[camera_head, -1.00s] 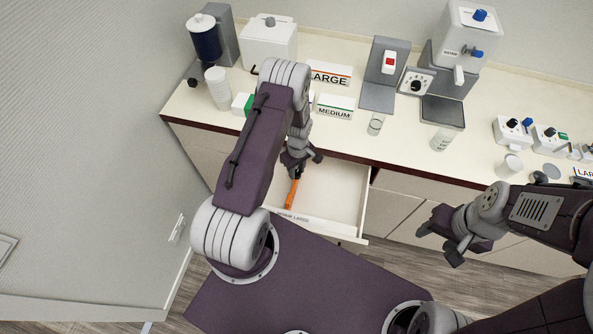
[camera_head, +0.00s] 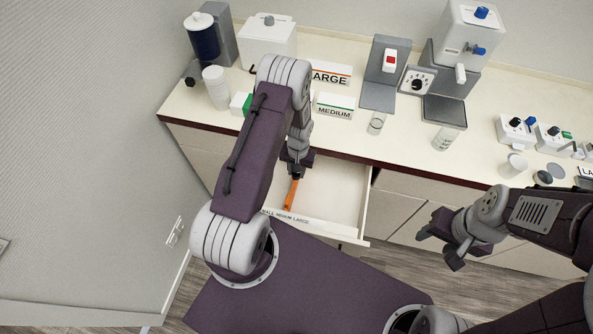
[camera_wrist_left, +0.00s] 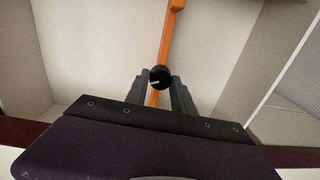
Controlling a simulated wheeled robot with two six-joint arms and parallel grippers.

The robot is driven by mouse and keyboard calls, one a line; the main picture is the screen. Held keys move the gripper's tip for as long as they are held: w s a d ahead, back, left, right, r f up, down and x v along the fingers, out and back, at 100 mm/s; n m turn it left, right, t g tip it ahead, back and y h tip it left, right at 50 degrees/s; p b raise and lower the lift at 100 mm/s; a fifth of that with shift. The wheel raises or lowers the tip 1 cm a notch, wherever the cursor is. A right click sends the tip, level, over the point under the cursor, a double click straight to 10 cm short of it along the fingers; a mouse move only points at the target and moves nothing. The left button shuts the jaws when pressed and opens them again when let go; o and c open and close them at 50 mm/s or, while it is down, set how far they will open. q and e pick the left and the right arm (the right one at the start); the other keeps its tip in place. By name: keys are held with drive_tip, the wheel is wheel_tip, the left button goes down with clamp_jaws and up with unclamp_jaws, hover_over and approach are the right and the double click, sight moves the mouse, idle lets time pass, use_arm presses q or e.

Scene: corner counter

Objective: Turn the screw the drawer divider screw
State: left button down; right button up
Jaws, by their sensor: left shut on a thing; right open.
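The drawer (camera_head: 333,195) stands open below the counter, with size words along its front edge. An orange divider (camera_head: 292,192) lies inside it, running front to back. My left gripper (camera_head: 297,172) is down in the drawer over the divider. In the left wrist view the black round screw knob (camera_wrist_left: 160,77) with a white mark sits on the orange divider (camera_wrist_left: 171,30). My left gripper (camera_wrist_left: 160,88) is shut on the knob, one finger on each side. My right gripper (camera_head: 447,245) is open and empty, in front of the lower cabinets at the right.
The counter (camera_head: 290,125) above the drawer holds a MEDIUM sign (camera_head: 335,106), a LARGE sign (camera_head: 330,74), stacked cups (camera_head: 216,88) and dispensers. The counter's dark edge runs close behind my left gripper. The drawer's right part is empty.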

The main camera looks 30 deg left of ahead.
sight(297, 173)
use_arm(q)
drive_tip(key=m, duration=0.4)
drive_tip(key=shift+m, duration=0.3)
drive_tip(key=shift+m+p, duration=0.45)
drive_tip(key=shift+m, duration=1.45)
drive_tip(key=c, duration=1.1)
unclamp_jaws()
drive_tip(key=r, duration=0.4)
drive_tip(key=r+b, duration=0.1)
drive_tip(key=r, duration=0.4)
drive_tip(key=shift+s+d+r, duration=0.1)
drive_tip(key=shift+s+d, duration=0.05)
drive_tip(key=shift+d, duration=0.05)
